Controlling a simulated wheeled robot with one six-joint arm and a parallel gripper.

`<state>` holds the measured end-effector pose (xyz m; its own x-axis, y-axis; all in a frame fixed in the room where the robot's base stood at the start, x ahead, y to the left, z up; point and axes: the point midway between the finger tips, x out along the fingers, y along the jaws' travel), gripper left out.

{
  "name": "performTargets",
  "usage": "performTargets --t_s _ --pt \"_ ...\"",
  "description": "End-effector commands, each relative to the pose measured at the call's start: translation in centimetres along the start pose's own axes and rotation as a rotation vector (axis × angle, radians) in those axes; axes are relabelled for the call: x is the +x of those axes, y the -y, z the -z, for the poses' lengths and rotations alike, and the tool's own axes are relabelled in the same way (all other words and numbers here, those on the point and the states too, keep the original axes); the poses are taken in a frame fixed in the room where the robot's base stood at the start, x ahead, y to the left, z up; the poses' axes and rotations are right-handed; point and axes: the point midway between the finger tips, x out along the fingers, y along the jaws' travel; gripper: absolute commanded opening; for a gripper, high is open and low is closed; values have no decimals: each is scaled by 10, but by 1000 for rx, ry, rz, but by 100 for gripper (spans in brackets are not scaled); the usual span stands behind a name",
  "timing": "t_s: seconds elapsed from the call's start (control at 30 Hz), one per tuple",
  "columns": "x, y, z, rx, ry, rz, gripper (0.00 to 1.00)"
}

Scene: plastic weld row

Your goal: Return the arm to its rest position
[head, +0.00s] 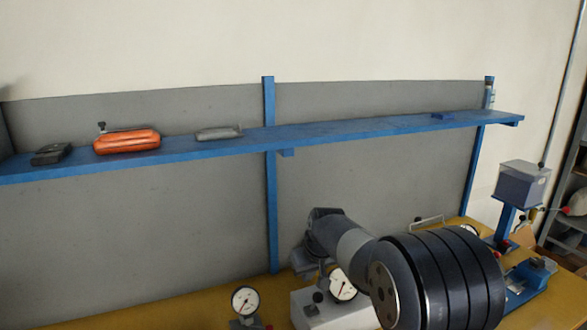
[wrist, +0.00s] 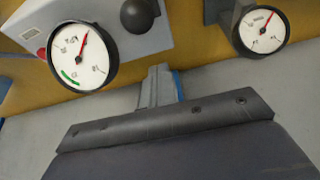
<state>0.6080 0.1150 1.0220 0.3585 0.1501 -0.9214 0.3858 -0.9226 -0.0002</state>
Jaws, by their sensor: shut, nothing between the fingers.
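My gripper (wrist: 156,82) shows in the wrist view as a narrow grey pair of fingers beyond a dark bracket. The fingers are together, with nothing seen between them. In the head view my arm reaches from the lower right towards the middle, above the bench. Its wrist end is bent down near the grey gauge box, and the fingertips cannot be made out there. In the wrist view, a round gauge on the box (wrist: 82,57) is at the upper left and another gauge (wrist: 263,30) at the upper right, both apart from the fingers.
A blue shelf (head: 350,134) carries an orange case (head: 127,142) and small dark and grey items. Below, the yellow bench (head: 130,318) holds a dial gauge (head: 245,300) and the grey gauge box (head: 310,310). A machine with a clear container (head: 523,183) stands right.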

Motion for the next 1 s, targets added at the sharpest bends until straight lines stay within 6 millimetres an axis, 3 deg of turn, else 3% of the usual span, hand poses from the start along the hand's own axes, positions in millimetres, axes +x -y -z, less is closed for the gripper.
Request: performTargets --t_s 0.03,0.13,0.63,0.87,1.0 --pt "12 0 -5 0 0 0 0" --pt "20 0 -8 0 0 0 0" --pt "10 0 -17 0 -1 0 0" --pt "7 0 -4 0 -1 0 0" --pt "-10 0 4 0 -1 0 0"
